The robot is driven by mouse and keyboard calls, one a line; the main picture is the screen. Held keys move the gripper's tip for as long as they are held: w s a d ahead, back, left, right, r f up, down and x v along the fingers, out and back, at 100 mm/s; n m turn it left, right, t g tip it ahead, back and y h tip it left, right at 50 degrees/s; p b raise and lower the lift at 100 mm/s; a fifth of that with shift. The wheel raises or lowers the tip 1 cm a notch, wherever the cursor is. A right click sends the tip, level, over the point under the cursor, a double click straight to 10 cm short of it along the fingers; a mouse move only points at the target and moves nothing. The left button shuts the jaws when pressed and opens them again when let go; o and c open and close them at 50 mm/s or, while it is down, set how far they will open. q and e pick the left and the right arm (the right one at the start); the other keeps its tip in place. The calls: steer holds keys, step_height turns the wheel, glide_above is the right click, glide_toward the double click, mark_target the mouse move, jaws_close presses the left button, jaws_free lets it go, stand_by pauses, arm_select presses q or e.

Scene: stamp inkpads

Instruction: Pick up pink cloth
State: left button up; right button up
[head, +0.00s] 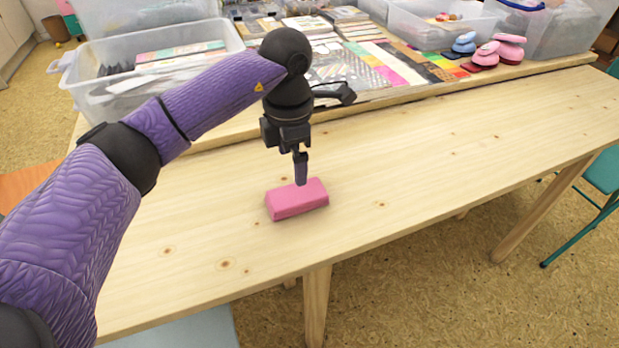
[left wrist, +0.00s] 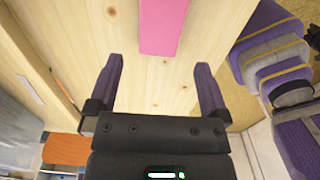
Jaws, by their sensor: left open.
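The pink cloth (head: 298,201) is a folded, block-like piece lying on the wooden table near its front edge. My left gripper (head: 301,180) points down just above and behind the cloth in the head view, with its fingertips close to the cloth's upper side. In the left wrist view the cloth (left wrist: 162,26) shows at the top, beyond the two spread fingers (left wrist: 160,80). Nothing is between the fingers. Whether a fingertip touches the cloth, I cannot tell. My right gripper does not show.
The wooden table (head: 420,170) is clear around the cloth. Behind it, a clear plastic bin (head: 215,42) stands at the left and another bin (head: 440,28) at the back right. Pink and blue stamp punches (head: 510,47) and several colored pads line the back shelf. A teal chair (head: 604,170) stands at the right.

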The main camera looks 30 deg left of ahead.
mark_target(296, 192)
arm_select(q)
step_height(296, 192, down, 9)
steer(key=b, duration=0.5)
steer(key=shift+w+d+r, duration=0.15)
steer(key=shift+f, duration=0.35)
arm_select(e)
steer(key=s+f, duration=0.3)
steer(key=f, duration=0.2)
arm_select(q)
steer(key=shift+r, duration=0.25)
steer(key=c, duration=1)
steer(key=shift+r, duration=0.25)
step_height(296, 192, up, 10)
steer(key=p, duration=0.5)
steer(key=shift+f, duration=0.25)
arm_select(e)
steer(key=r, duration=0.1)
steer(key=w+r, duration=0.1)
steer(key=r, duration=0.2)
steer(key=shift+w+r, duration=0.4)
